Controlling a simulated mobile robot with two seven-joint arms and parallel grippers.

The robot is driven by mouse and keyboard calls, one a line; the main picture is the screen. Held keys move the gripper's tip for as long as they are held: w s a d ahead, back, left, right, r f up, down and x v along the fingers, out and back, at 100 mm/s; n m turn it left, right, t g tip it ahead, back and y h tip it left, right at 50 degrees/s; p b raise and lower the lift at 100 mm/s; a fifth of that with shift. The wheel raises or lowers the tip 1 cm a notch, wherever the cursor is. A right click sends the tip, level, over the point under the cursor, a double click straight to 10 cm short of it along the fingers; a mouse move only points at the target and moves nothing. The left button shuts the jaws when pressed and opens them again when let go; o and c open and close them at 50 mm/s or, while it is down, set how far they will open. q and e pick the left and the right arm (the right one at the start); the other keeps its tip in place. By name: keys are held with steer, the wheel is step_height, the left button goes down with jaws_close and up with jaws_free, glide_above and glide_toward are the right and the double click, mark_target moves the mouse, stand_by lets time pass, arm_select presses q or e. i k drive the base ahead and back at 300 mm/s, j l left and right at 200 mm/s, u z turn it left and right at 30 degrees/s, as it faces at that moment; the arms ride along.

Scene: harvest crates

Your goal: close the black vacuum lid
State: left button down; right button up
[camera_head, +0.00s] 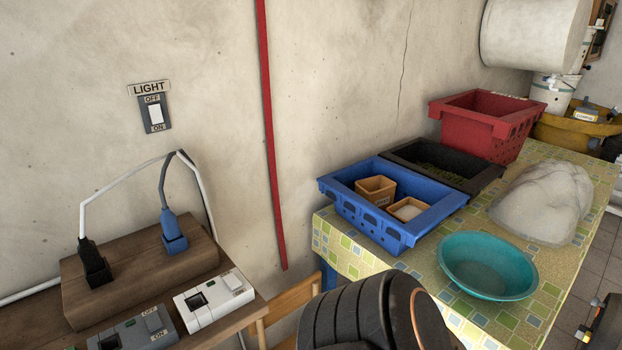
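I cannot make out a black vacuum lid for certain in this view. A dark object (602,326) is cut off at the lower right edge, beside the table; I cannot tell what it is. Neither of my grippers can be made out. A black ribbed part with an orange ring at the bottom centre appears to be my own arm, with no fingers showing.
A tiled table (462,306) holds a blue crate (350,208) with two small boxes, a black crate (480,184), a red crate (478,132), a teal bowl (488,266) and a pale sack (545,203). Plugs and switch boxes sit on a wooden bench (140,276) at left.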

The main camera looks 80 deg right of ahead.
mark_target(605, 328)
steer(key=z, duration=4.65)
steer(key=i+l, duration=0.25)
steer(key=i, duration=0.25)
steer(key=i+l, duration=0.3)
steer(key=i, duration=0.2)
